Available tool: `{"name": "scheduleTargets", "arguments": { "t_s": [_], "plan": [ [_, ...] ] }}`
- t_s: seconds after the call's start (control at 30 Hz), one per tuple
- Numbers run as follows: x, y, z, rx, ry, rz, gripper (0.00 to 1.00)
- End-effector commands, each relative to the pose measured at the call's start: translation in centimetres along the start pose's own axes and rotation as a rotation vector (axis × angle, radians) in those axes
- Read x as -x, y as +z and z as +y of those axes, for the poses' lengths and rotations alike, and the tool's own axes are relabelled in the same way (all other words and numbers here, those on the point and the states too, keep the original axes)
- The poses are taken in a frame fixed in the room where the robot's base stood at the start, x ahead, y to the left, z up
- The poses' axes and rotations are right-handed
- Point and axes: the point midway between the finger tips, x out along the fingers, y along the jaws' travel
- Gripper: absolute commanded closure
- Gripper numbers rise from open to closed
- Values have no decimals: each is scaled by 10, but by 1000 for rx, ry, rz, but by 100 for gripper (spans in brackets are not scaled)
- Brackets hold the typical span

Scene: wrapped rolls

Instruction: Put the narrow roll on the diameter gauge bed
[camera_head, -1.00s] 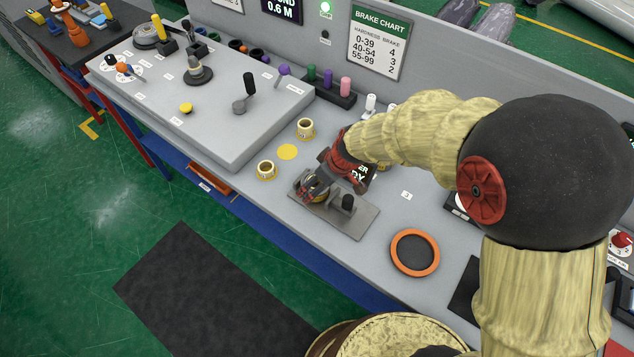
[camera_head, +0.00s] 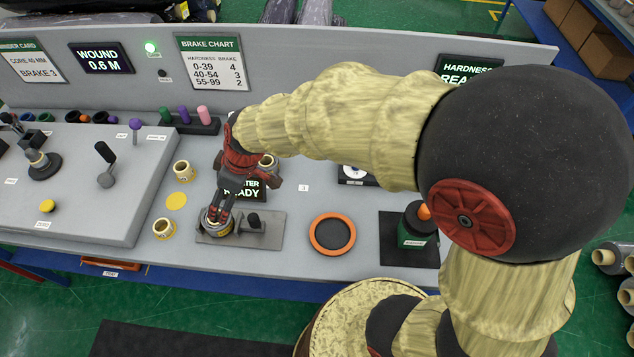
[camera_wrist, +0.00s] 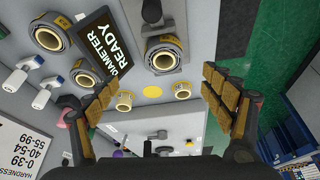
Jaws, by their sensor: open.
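The diameter gauge bed is a grey plate (camera_head: 262,238) with a black post, in front of the DIAMETER READY display (camera_wrist: 105,45). A wrapped roll with a pale core (camera_wrist: 163,56) lies on the plate, its open core facing up; it also shows in the head view (camera_head: 212,228), partly hidden by my fingers. I cannot tell for sure that it is the narrow roll. My gripper (camera_wrist: 162,82) is open over the bed, with the roll just beyond and between its fingertips. Two other rolls, one larger (camera_wrist: 48,37) and one smaller (camera_wrist: 84,77), stand beside the display.
Two yellow cores (camera_head: 184,170) (camera_head: 164,228) and a yellow disc (camera_head: 176,200) lie left of the bed. An orange ring (camera_head: 332,234) lies to its right. A raised grey console (camera_head: 90,190) fills the left. The back panel carries a brake chart (camera_head: 212,63).

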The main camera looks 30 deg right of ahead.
Motion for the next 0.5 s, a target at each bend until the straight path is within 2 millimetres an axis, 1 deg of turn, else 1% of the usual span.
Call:
{"name": "scheduleTargets", "arguments": {
  "t_s": [0.03,0.07,0.1,0.17,0.2,0.27,0.3,0.4,0.5],
  "plan": [
    [25,4,5,-40,23,13,18],
    [39,8,6,-71,35,17,18],
    [59,16,8,-117,53,20,18],
    [89,31,10,-190,85,27,18],
    [108,42,10,-241,107,30,18],
    [134,59,10,-317,143,36,18],
    [151,72,9,-369,169,41,18],
    [186,104,4,-499,233,54,18],
    [212,134,-1,-615,293,67,18]
  ]
}}
